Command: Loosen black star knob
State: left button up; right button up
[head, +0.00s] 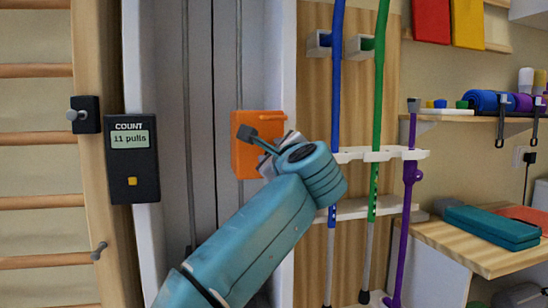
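An orange block (243,160) sits on the pale vertical rail unit, between thin grey rods. My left arm reaches up from the lower left, and its gripper (262,143) is in front of the orange block. A teal finger with a dark tip points left across the block's face. The rest of the gripper is foreshortened behind the wrist, so its opening and any contact are unclear. I cannot make out a black star knob; part of the block is hidden by the gripper and wrist. My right gripper is out of view.
A black counter (132,160) reading "COUNT 11 pulls" and a black block with a grey knob (84,114) are at left, by wooden bars. Blue (337,80), green (380,80) and purple (407,210) poles stand in a white rack (350,155) at right. A wooden bench (470,250) is farther right.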

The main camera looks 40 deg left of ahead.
pick_arm(q)
jog(key=shift+n, duration=0.3)
jog(key=o, duration=1)
jog(key=shift+o, duration=0.2)
jog(key=shift+s+d, duration=0.1)
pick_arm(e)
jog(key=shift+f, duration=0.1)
pick_arm(q)
jog(key=b+v, duration=0.2)
jog(key=v, duration=1.4)
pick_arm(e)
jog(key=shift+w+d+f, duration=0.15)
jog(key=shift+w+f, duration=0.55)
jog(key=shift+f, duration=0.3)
pick_arm(q)
jog(key=shift+s, duration=0.1)
